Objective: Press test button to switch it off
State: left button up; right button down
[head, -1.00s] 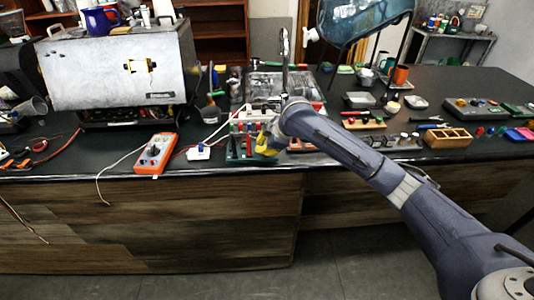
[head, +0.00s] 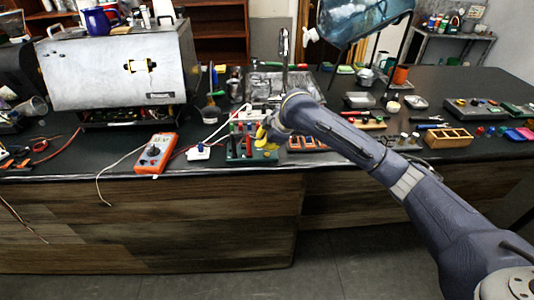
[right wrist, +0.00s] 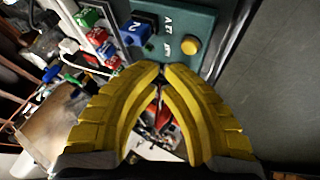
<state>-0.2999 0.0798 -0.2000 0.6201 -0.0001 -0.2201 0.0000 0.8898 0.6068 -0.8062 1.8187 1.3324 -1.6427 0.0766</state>
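My right gripper (head: 262,140) is over the green panel (head: 240,158) near the front edge of the bench. In the right wrist view the yellow fingers of the right gripper (right wrist: 163,69) meet at their tips, with nothing seen between them. A round yellow button (right wrist: 190,45) stands on the panel just beyond the tips, slightly right of them. The fingertips look apart from it in the picture; the height gap cannot be told. A dark blue switch (right wrist: 137,32) sits left of the button. White lettering is between them. My left gripper is out of view.
An orange multimeter (head: 156,153) with leads and a small white block (head: 198,152) lie to the left. A metal-cased machine (head: 115,70) stands at the back left. A wooden tray (head: 447,139) is at right.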

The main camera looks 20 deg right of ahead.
jog(key=shift+r, duration=2.25)
